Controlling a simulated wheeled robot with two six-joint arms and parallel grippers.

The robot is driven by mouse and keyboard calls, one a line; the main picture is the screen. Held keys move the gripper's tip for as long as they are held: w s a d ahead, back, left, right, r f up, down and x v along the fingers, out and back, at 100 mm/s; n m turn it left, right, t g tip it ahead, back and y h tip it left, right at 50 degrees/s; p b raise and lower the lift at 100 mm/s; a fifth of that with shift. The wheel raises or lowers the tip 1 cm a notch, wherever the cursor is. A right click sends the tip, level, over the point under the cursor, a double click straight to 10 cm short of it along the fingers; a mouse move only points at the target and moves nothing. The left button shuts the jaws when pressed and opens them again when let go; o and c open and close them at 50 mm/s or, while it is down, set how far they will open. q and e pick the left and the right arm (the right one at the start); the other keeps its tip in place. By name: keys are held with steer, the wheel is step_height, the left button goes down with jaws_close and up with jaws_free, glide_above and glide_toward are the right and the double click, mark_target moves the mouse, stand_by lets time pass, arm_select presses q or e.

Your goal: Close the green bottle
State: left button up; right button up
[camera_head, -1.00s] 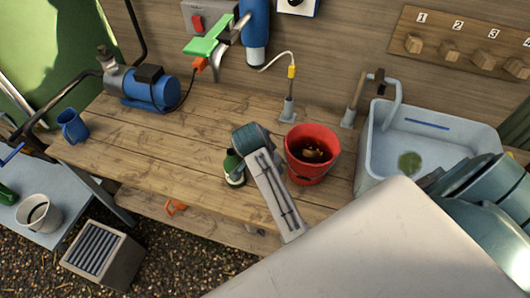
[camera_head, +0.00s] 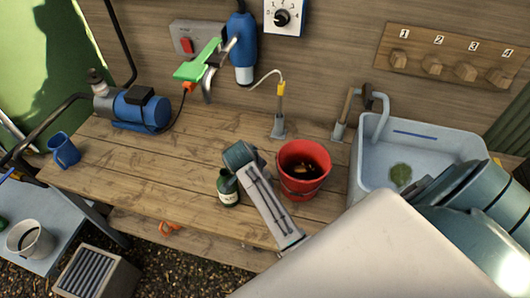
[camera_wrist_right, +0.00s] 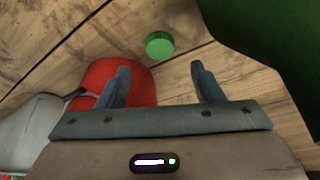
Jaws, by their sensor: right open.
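The dark green bottle (camera_head: 229,192) with a pale label stands on the wooden bench, left of the red bucket. My right gripper (camera_head: 240,157) is beside and partly in front of its upper part; the head view hides the fingertips. In the right wrist view, my right gripper (camera_wrist_right: 158,76) is open with nothing between its fingers. A bright green round cap (camera_wrist_right: 160,44) lies on the bench beyond the fingers. A large dark green shape, likely the bottle (camera_wrist_right: 270,35), fills the upper right corner there. My left gripper is not in view.
The red bucket (camera_head: 303,177) stands close to my right arm; it also shows behind a finger in the wrist view (camera_wrist_right: 140,88). A grey-white sink (camera_head: 450,145) is at the right. A blue pump (camera_head: 137,108) and a blue mug (camera_head: 63,150) are left. The bench's left middle is clear.

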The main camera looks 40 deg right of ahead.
steer(key=shift+f, duration=0.2)
steer(key=shift+d+f, duration=0.1)
steer(key=p+x, duration=0.2)
steer(key=x, duration=0.2)
steer(key=shift+f, duration=0.2)
steer(key=shift+d+f, duration=0.1)
steer(key=shift+f, duration=0.25)
steer(key=c, duration=1)
